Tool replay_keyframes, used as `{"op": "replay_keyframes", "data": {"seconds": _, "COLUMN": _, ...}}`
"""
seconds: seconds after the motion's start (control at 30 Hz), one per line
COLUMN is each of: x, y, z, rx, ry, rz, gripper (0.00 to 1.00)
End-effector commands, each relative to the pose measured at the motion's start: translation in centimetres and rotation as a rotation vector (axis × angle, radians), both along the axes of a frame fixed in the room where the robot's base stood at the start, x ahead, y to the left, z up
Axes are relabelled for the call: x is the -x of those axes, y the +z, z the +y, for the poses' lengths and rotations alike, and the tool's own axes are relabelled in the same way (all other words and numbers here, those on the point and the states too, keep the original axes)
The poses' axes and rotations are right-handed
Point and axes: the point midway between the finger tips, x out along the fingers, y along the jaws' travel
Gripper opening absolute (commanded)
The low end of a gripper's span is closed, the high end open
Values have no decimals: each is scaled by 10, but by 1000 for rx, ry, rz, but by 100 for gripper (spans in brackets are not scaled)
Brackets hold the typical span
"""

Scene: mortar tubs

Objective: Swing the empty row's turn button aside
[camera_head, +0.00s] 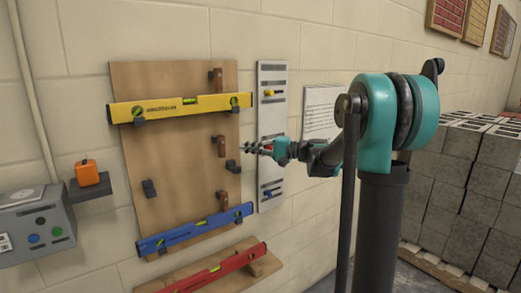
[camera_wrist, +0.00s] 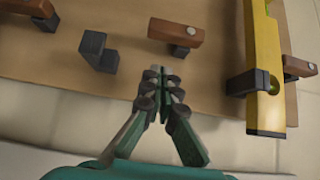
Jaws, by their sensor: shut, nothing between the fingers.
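The empty middle row of the wooden board (camera_head: 180,100) has a brown turn button (camera_head: 221,146) on its right side, long side roughly upright. It also shows in the wrist view (camera_wrist: 172,33), with a pale screw near its right end. The row's two dark hooks, left (camera_head: 149,188) and right (camera_head: 233,166), hold nothing; the right one is also in the wrist view (camera_wrist: 97,52). My gripper (camera_head: 247,148) is shut and empty, to the right of the button. In the wrist view its fingertips (camera_wrist: 165,76) are below the button, with a visible gap.
A yellow level (camera_head: 180,107) rests in the row above and a blue level (camera_head: 195,230) in the row below, each with its own turn button. A white strip (camera_head: 271,130) with small tools hangs close behind my gripper. A red level (camera_head: 215,270) lies lower down.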

Motion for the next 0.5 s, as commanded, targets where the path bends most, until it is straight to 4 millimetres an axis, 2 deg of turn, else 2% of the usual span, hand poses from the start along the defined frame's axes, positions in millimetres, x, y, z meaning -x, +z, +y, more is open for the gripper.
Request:
{"op": "replay_keyframes", "data": {"seconds": 0.03, "x": -1, "y": 0, "z": 11, "rx": 0, "ry": 4, "rz": 0, "gripper": 0}}
{"op": "replay_keyframes", "data": {"seconds": 0.2, "x": 14, "y": 0, "z": 29, "rx": 0, "ry": 1, "rz": 0, "gripper": 0}}
{"op": "replay_keyframes", "data": {"seconds": 0.5, "x": 21, "y": 0, "z": 40, "rx": 1, "ry": 0, "rz": 0, "gripper": 0}}
